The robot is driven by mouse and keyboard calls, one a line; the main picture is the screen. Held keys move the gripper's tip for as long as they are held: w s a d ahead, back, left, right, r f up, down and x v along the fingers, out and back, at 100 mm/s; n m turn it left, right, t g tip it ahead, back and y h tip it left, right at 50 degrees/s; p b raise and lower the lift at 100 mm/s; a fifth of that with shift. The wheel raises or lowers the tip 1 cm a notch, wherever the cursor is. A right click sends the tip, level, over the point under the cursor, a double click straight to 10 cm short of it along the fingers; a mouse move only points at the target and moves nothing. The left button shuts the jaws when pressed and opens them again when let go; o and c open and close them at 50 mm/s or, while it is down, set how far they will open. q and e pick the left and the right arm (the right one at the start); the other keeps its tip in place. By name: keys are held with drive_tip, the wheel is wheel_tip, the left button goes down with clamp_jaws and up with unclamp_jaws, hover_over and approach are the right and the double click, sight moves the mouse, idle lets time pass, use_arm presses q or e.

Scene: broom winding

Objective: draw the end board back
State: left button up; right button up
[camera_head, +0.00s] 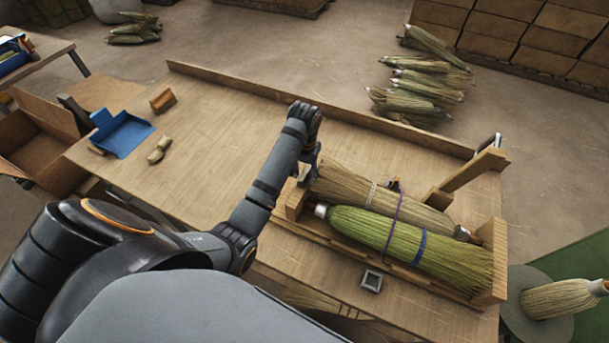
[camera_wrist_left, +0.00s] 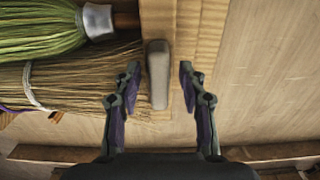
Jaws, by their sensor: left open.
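The wooden end board (camera_head: 296,201) stands at the left end of the wooden cradle on the bench. In the left wrist view the end board (camera_wrist_left: 157,20) runs beside the broom heads, with a grey, rounded bar (camera_wrist_left: 158,75) at it. My left gripper (camera_head: 310,172) is at the board's far end. In the left wrist view my left gripper (camera_wrist_left: 158,88) is open, one finger on each side of the bar, with visible gaps. A green broom head (camera_head: 410,240) and a straw-coloured one (camera_head: 350,188) lie in the cradle. My right gripper is not in view.
A blue dustpan (camera_head: 121,133), a small brown block (camera_head: 163,101) and short tan pieces (camera_head: 159,150) lie on the left of the bench (camera_head: 215,125). A wooden arm (camera_head: 470,175) rises at the cradle's right. A small square dish (camera_head: 371,281) is in front. The bench's middle left is clear.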

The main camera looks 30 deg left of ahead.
use_arm(q)
drive_tip(key=shift+c, duration=0.8)
drive_tip(key=c, duration=0.7)
clamp_jaws()
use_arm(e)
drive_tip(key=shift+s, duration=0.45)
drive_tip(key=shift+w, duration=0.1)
